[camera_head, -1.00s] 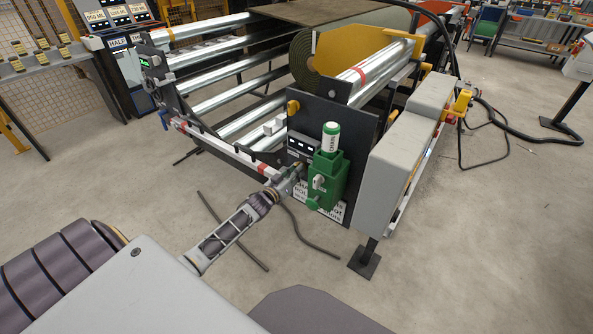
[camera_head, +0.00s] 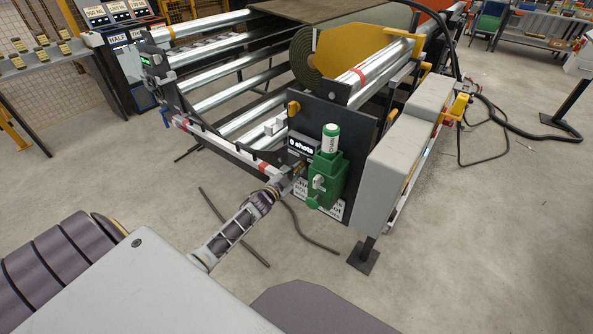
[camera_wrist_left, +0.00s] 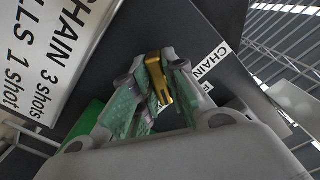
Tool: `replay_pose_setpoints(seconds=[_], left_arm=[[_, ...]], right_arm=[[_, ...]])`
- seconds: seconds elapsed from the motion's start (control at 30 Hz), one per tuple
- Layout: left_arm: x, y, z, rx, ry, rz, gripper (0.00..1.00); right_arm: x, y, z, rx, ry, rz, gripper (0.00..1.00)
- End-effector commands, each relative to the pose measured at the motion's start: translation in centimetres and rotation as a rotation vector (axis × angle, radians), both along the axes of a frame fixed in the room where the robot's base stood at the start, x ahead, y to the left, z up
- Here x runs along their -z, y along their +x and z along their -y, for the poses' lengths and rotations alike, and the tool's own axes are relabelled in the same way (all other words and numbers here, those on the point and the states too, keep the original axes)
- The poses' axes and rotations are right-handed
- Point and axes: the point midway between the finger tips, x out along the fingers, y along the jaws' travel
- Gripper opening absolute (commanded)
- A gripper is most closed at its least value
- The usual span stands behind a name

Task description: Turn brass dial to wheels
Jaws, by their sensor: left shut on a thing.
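The brass dial (camera_wrist_left: 158,78) sits between the green-padded fingers of my left gripper (camera_wrist_left: 152,98) in the left wrist view, and the gripper is shut on it. A white label by the dial reads CHAIN (camera_wrist_left: 210,62); other lettering near the dial is partly hidden. In the head view my left gripper (camera_head: 286,184) reaches the panel just left of the green oiler unit (camera_head: 325,180), and mostly hides the dial (camera_head: 300,169). A small display (camera_head: 301,147) above it reads "0 shots". My right gripper is not in view.
A green-white bottle marked CHAIN (camera_head: 331,138) stands on the oiler. A white sign (camera_wrist_left: 55,50) lists chain 3 shots and rolls 1 shot. A grey box (camera_head: 400,165) stands at right. Dark rods (camera_head: 308,232) lie on the floor; floor at right is mostly clear.

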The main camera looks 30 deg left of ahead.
Motion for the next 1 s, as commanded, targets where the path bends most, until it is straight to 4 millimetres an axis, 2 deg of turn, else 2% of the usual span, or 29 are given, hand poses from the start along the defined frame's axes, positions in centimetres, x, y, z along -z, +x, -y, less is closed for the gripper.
replay_pose_setpoints(seconds=[0.33,0.9,0.93,1.0], left_arm=[[0.04,-0.01,-0.07,-0.001,0.196,0.015,0.00],[0.04,-0.03,-0.05,0.000,0.239,0.017,0.00],[0.05,-0.03,-0.04,0.000,0.239,0.017,0.18],[0.04,-0.03,-0.04,0.000,0.238,0.017,0.27]], right_arm=[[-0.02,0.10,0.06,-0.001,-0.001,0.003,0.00],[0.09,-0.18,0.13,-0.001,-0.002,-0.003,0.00],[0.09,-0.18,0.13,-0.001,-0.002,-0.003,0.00],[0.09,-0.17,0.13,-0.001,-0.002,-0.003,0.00]])
